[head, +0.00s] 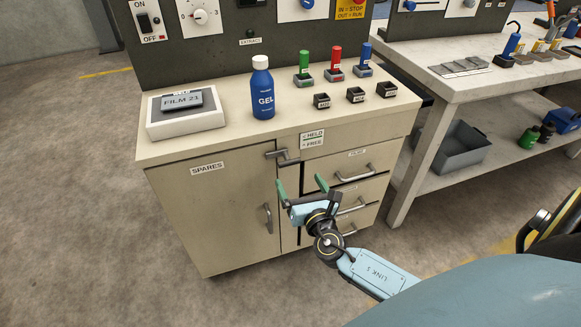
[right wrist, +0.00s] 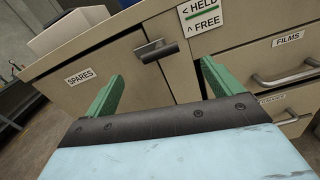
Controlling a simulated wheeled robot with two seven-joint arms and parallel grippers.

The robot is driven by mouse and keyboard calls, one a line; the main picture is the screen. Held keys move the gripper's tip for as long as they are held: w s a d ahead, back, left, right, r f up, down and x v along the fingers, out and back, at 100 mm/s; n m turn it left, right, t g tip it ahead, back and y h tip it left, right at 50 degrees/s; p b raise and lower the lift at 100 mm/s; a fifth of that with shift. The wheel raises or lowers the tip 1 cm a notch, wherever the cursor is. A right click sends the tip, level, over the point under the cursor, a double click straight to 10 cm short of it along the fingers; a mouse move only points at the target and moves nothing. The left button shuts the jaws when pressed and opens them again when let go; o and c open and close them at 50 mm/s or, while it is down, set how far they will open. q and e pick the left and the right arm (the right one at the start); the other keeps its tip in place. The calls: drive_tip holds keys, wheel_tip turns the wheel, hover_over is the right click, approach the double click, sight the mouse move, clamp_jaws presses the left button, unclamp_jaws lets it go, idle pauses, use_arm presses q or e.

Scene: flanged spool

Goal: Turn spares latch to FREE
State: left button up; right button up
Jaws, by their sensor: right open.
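The spares latch (head: 284,157) is a grey metal lever at the top right corner of the cream SPARES door (head: 215,205). It lies about level and points left, which matches the HELD arrow on the label (head: 312,138); that label gives FREE as up. In the right wrist view the latch (right wrist: 157,50) shows ahead, between and beyond the green fingertips. My right gripper (head: 301,186) is open and empty, a little below and in front of the latch, apparently not touching it. Its fingers also show spread in the right wrist view (right wrist: 162,70). My left gripper is not in view.
Drawers with bar handles (head: 355,171) stand right of the latch. The door has its own upright handle (head: 268,218). On the cabinet top are a blue GEL bottle (head: 262,90), a FILM 21 box (head: 184,112) and several small holders. Open floor lies left.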

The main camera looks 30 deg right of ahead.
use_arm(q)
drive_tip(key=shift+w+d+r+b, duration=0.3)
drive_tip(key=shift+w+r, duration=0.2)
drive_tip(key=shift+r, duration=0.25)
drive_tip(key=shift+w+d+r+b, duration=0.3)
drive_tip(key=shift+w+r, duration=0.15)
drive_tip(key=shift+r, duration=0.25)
use_arm(e)
drive_tip(key=x, duration=0.7)
drive_tip(key=shift+w+d, duration=0.15)
drive_tip(key=shift+w, duration=0.25)
drive_tip(key=shift+f, duration=0.1)
drive_tip(key=shift+c, duration=0.2)
drive_tip(key=c, duration=0.8)
drive_tip(key=shift+c, duration=0.2)
